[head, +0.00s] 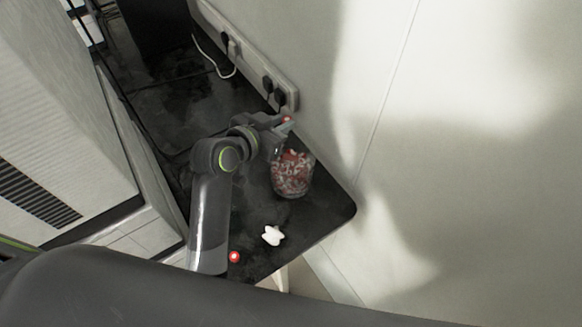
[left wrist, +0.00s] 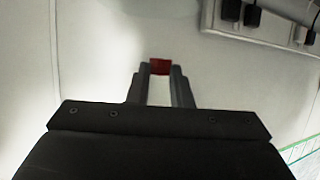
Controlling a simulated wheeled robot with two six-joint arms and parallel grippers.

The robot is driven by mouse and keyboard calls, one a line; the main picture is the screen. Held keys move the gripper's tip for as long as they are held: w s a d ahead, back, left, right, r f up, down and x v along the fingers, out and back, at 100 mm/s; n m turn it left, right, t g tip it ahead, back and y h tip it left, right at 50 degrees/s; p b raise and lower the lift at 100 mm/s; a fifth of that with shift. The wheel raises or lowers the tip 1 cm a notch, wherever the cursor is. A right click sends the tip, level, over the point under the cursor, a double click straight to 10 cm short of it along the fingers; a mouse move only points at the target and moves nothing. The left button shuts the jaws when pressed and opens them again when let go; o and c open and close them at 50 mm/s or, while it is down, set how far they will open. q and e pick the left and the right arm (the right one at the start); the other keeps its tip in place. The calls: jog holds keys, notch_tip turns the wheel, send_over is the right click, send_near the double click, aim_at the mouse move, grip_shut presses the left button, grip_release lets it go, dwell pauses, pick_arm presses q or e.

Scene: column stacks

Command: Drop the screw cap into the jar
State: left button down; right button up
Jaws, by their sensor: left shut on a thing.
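My left gripper (head: 286,124) is shut on a small red screw cap (head: 287,118), beside the wall sockets and above the far side of the jar in the head view. In the left wrist view the red cap (left wrist: 160,66) sits between the fingertips. The jar (head: 292,176) is clear, stands on the dark table and is filled with red and white pieces. The gripper hides part of its top, so I cannot tell whether the cap is over the opening. My right gripper is not in view.
A white star-shaped piece (head: 273,235) and a round red piece with a pale centre (head: 234,256) lie on the dark table (head: 325,208) near its front edge. A socket strip (head: 247,57) with black plugs runs along the wall close to my gripper.

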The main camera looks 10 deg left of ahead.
pick_arm(q)
jog(key=c, duration=1.2)
grip_release()
jog(key=shift+c, duration=0.2)
jog(key=shift+r, duration=0.1)
notch_tip(320, 180, up, 10)
